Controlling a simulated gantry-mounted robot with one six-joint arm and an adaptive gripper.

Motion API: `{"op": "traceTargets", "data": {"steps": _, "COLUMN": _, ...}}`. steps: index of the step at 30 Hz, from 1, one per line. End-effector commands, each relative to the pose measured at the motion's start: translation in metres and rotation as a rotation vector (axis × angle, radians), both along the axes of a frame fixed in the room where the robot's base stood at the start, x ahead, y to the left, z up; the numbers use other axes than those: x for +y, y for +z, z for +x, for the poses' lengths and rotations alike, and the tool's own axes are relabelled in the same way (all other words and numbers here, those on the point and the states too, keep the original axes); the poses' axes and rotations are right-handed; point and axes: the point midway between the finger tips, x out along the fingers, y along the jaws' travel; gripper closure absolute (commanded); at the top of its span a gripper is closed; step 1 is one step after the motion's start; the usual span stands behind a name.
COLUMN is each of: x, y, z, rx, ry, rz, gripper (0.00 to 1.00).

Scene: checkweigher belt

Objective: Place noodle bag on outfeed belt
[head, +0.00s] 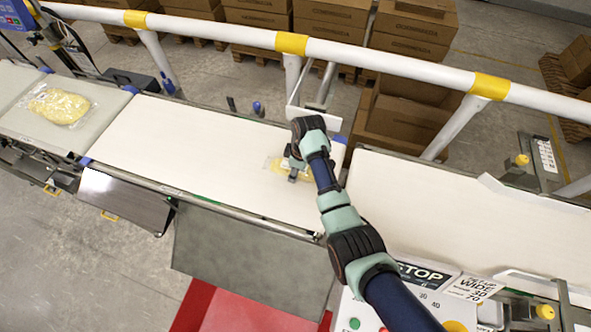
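A clear bag of yellow noodles (275,164) is at the right end of the long middle belt (190,142). My gripper (292,177) is right over this bag and hides part of it. The fingers are too small and covered to tell whether they are open or shut, or whether the bag is held or lies on the belt. A second noodle bag (58,106) lies flat on the left belt (32,128), apart from my gripper. Another pale belt (450,212) is at the right, across a gap. No label shows which belt is the outfeed.
A white rail with yellow bands (390,61) runs behind the belts. Brown cartons (410,40) stand beyond it, and an open carton (400,120) is near the gap. A STOP panel (428,275) is in front of the right belt. Much of the middle belt is clear.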

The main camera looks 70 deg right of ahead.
Motion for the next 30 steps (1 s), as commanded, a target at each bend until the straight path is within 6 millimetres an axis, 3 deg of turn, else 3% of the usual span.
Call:
{"op": "traceTargets", "data": {"steps": 8, "x": 0.000, "y": -0.002, "z": 0.000, "rx": -0.001, "ry": 0.000, "rz": -0.001, "gripper": 0.89}}
{"op": "traceTargets", "data": {"steps": 9, "x": 0.000, "y": -0.002, "z": 0.000, "rx": 0.000, "ry": 0.000, "rz": 0.000, "gripper": 0.40}}
{"op": "traceTargets", "data": {"steps": 13, "x": 0.000, "y": -0.001, "z": 0.000, "rx": 0.000, "ry": 0.000, "rz": 0.000, "gripper": 0.18}}
{"op": "traceTargets", "data": {"steps": 23, "x": 0.000, "y": 0.001, "z": 0.000, "rx": -0.001, "ry": 0.000, "rz": -0.001, "gripper": 0.18}}
{"op": "traceTargets", "data": {"steps": 26, "x": -0.001, "y": 0.012, "z": -0.001, "rx": -0.001, "ry": 0.000, "rz": -0.001, "gripper": 0.18}}
{"op": "traceTargets", "data": {"steps": 30, "x": -0.002, "y": 0.045, "z": -0.005, "rx": -0.003, "ry": -0.001, "rz": -0.004, "gripper": 0.18}}
